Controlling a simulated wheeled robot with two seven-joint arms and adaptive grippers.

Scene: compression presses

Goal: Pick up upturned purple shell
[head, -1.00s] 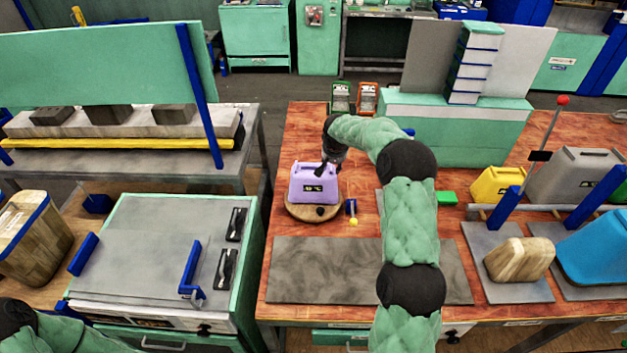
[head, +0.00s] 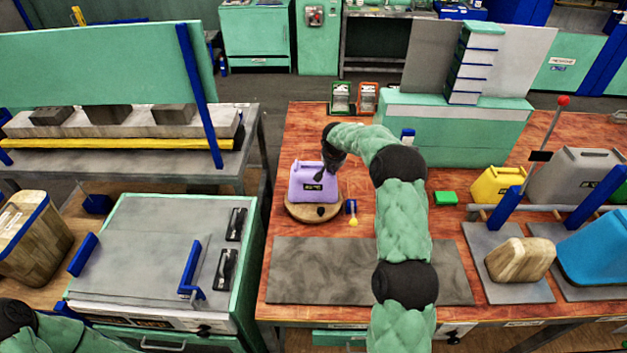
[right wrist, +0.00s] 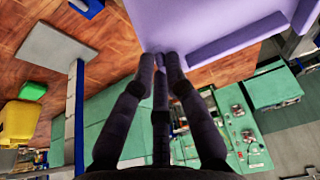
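The purple shell (head: 309,189) is at the round wooden board (head: 316,213) on the red-brown bench, slightly turned, with a dark label on its front. I cannot tell whether it is clear of the board. My right gripper (head: 320,176) reaches it from the upper right, its fingertips at the shell's upper right edge. In the right wrist view, the fingers (right wrist: 159,58) are drawn close together at the edge of the purple surface (right wrist: 200,25) and appear shut on it; the exact contact is hidden. Only part of my left arm shows at bottom left; its gripper is not in view.
A small yellow-tipped blue part (head: 352,213) lies right of the board. A grey slab (head: 330,270) lies in front. A green block (head: 445,198), yellow container (head: 497,184) and wooden shell (head: 519,259) stand to the right. A press (head: 150,250) stands left.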

